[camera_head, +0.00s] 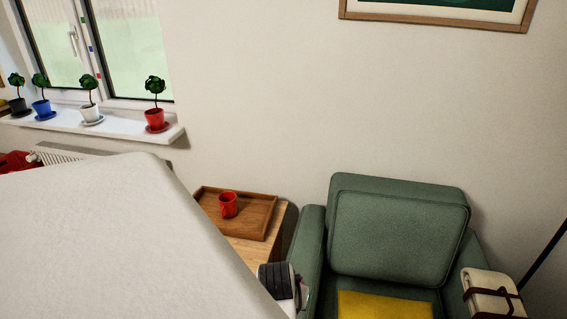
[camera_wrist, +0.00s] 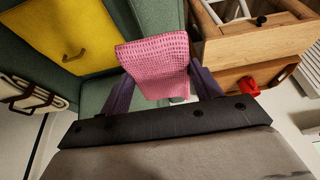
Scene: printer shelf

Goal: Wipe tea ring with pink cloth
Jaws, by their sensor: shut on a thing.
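A pink waffle-weave cloth (camera_wrist: 158,58) hangs in my gripper (camera_wrist: 162,80) in the wrist view. The gripper is shut on it, with a dark finger on each side and the cloth spread between and beyond them. The cloth is clear of the table and hangs near the armchair's front. In the head view, a red mug (camera_head: 228,204) stands upright on a wooden tray (camera_head: 262,226) on a small wooden table (camera_head: 250,251). I see no tea ring in either view. My large pale arm part hides much of the head view's lower left.
Wooden furniture (camera_wrist: 250,42) and a red object (camera_wrist: 246,87) are at the wrist view's right. Several potted plants line the windowsill (camera_head: 60,128).

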